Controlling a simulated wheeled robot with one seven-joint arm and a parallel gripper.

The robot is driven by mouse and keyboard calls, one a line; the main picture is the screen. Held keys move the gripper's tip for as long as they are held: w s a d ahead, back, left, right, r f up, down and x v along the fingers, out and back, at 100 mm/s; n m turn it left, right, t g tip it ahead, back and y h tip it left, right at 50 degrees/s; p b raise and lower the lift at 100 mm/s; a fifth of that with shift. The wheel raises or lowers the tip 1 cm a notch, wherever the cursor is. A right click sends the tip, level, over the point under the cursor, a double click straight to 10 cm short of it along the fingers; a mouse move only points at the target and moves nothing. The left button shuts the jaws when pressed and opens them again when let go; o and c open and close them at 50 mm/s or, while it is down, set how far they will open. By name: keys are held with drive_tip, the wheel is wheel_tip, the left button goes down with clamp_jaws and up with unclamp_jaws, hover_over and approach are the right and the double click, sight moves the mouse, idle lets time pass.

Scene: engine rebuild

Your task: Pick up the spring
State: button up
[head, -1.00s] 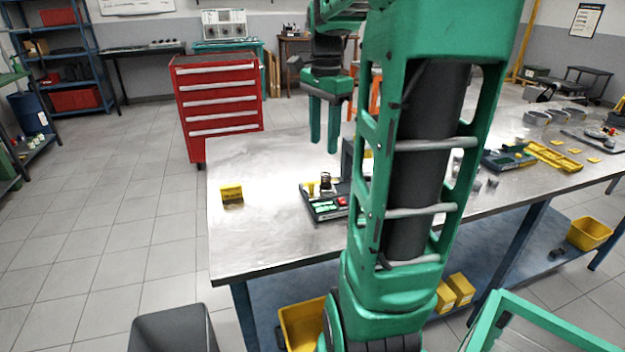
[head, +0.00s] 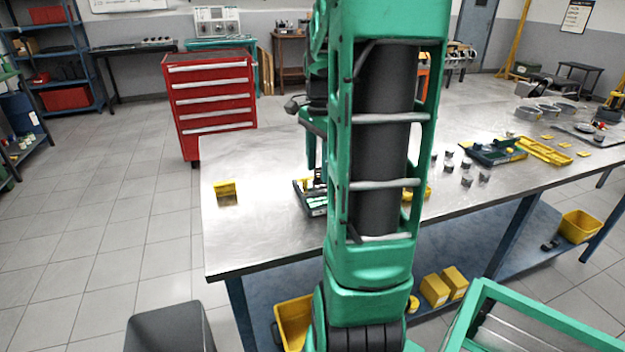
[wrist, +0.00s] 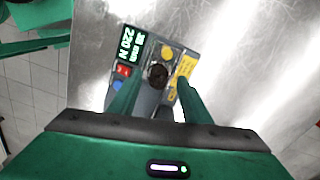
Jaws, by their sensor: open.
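The spring (wrist: 157,74) shows in the wrist view as a small dark round coil, seen from above. It stands on a spring tester (wrist: 143,62) with a green display reading about 220 N. My gripper (wrist: 156,82) is open, with one green finger to each side of the spring in the picture. I cannot tell whether the fingers are down at its height or touch it. In the head view my gripper (head: 312,150) is over the tester (head: 313,204), and my arm hides much of both.
The tester is on a metal workbench (head: 250,240). A yellow block or sign (head: 225,189) stands left of it. Several small grey parts (head: 466,180), a dark green tray (head: 490,152) and a yellow tray (head: 545,150) lie to the right.

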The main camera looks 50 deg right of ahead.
drive_tip(key=shift+f, duration=0.25)
drive_tip(key=c, duration=1.1)
clamp_jaws()
drive_tip(key=shift+r, duration=0.15)
